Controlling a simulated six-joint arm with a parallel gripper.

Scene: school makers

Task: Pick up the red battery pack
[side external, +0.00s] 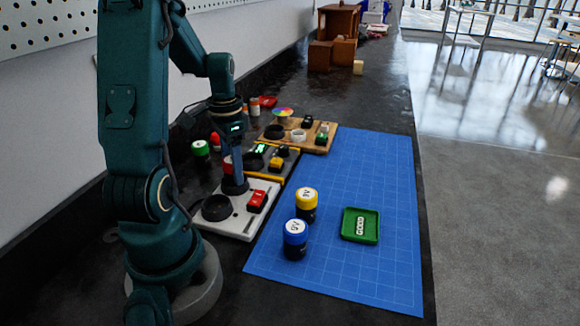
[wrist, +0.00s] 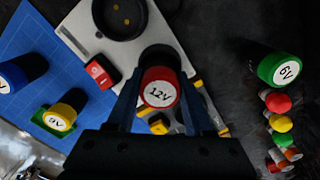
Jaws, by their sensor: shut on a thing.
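The red battery pack (wrist: 160,88) has a red cap with a white "12V" label and a black lower part. My gripper (wrist: 160,100) is shut on it, one blue finger on each side of the cap. In the side view my gripper (side external: 230,160) points down and a sliver of the red pack (side external: 227,165) shows beside the fingers. The pack is upright, over or in the black round holder (side external: 235,187) at the back of the white board (side external: 240,222). I cannot tell whether its lower end touches the holder.
The white board has an empty black socket (side external: 216,207) and a red switch (side external: 257,200). Yellow (side external: 306,204) and blue (side external: 295,238) packs stand on the blue mat (side external: 340,280) near a green tray (side external: 375,228). A green pack (side external: 200,148) and wooden board (side external: 318,148) are farther back.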

